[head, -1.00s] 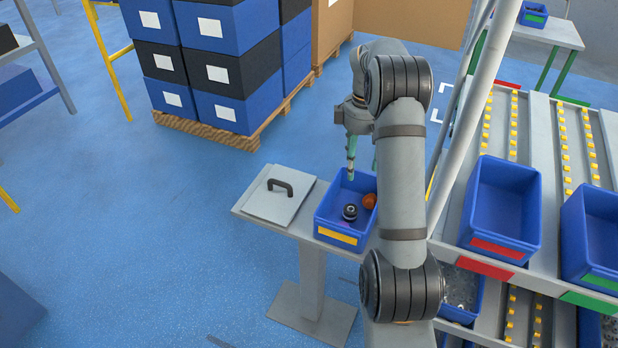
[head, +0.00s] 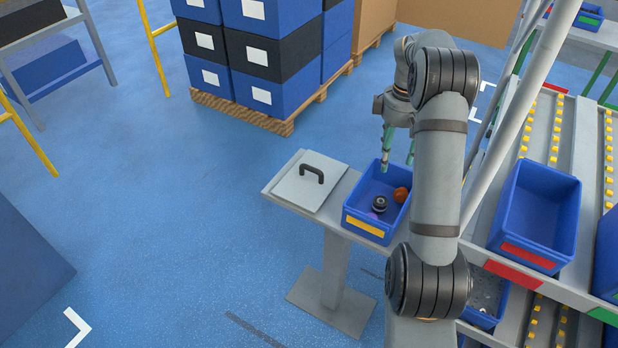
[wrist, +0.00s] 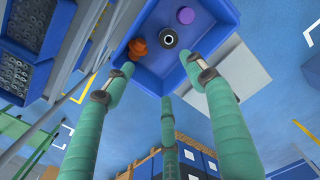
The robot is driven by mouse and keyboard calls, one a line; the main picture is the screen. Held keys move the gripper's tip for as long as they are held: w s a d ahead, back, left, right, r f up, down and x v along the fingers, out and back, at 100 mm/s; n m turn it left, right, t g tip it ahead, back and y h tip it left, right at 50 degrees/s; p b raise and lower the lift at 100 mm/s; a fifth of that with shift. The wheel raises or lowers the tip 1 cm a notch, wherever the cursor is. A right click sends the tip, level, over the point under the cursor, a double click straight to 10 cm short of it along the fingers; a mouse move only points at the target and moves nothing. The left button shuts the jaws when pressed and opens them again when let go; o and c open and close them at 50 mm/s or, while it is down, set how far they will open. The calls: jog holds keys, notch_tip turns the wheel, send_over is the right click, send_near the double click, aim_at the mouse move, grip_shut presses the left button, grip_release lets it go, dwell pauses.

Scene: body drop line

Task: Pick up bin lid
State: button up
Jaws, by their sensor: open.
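The bin lid (head: 309,182) is a flat light-grey plate with a dark arched handle (head: 312,173). It lies on the left part of a small grey pedestal table, left of a blue bin (head: 365,226) with a yellow label. In the wrist view the lid (wrist: 244,70) shows as a pale plate beside the bin. My gripper (head: 398,160) is open and empty above the bin, apart from the lid. In the wrist view its green fingers (wrist: 165,105) are spread, with nothing between them. The arm hides part of the bin's right side in the head view.
The bin holds a dark round part (head: 379,204), an orange part (head: 401,194) and a purple piece (wrist: 186,15). A roller rack with blue bins (head: 537,215) stands at the right. Stacked boxes on a pallet (head: 240,110) stand behind.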

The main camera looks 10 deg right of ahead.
jog(key=shift+c, duration=1.2)
jog(key=c, duration=0.3)
